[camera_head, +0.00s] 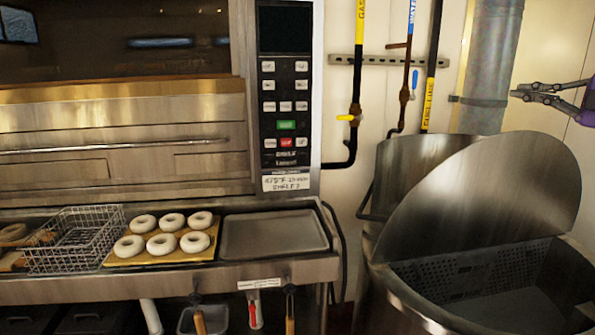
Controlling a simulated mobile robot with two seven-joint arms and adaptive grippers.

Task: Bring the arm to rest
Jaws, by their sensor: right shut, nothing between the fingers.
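My right gripper (517,94) enters at the right edge, with dark fingers and a purple body. It is shut and empty, held in the air above the kettle and in front of the wall. It points left, apart from the grey pipe beside it. My left gripper is not in view. The steel kettle (400,300) stands at the lower right with its half-round lid (490,190) tilted up. A perforated basket (480,270) sits inside the kettle.
The oven (120,130) fills the left side. On its shelf are a wire basket (75,240), a board (150,261) with several pale bagels (160,244), and an empty grey tray (273,233). Gas and water pipes (357,60) run down the wall. Tools hang below the shelf.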

